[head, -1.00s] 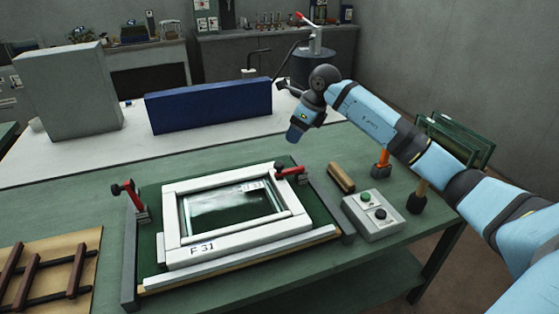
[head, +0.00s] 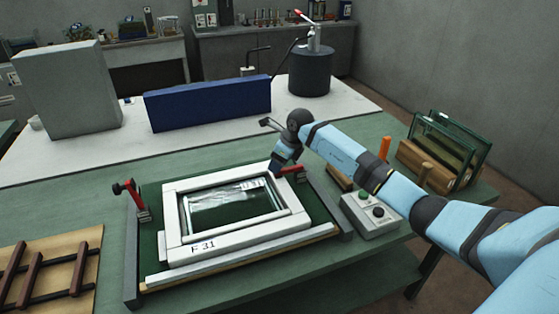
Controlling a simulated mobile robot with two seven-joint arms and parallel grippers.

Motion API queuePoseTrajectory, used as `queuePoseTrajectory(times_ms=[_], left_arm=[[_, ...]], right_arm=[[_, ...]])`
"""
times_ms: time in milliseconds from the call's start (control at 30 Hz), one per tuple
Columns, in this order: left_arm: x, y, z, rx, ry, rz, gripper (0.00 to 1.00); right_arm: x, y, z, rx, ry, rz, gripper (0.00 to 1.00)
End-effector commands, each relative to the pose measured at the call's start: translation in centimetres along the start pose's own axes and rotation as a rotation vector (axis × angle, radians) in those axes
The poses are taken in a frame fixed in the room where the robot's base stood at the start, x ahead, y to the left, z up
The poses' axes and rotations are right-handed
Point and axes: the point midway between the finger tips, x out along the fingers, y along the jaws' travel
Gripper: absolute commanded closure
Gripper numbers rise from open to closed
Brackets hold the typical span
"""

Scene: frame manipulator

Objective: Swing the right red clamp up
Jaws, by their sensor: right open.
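The right red clamp (head: 291,169) sits at the back right corner of the white frame (head: 237,249). Its red arm lies low and nearly level. My right gripper (head: 275,170) points down beside the left end of this arm; its fingers are small and dark, and I cannot tell whether they touch it. It is open, with nothing seen in it. The left red clamp (head: 129,190) stands raised at the fixture's left side. The white frame, marked F 31, surrounds a glass pane (head: 232,206) in the green fixture. My left gripper is out of view.
A control box (head: 371,215) with buttons stands right of the fixture, partly under my right arm. Glass panes (head: 452,145) stand in a wooden rack at the right. A blue block (head: 207,104) is behind.

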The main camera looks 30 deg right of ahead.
Motion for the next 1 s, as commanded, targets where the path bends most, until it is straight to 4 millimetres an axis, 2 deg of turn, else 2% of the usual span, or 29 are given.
queuePoseTrajectory(times_ms=[233,500,1000], left_arm=[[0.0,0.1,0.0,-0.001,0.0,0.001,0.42],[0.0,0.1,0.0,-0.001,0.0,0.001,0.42],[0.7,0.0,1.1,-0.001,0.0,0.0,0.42]], right_arm=[[0.1,0.0,0.0,0.0,0.0,-0.001,0.4],[0.0,0.0,0.0,0.0,0.0,0.0,1.0],[-0.8,-0.7,-0.3,0.035,-0.09,0.079,1.0]])
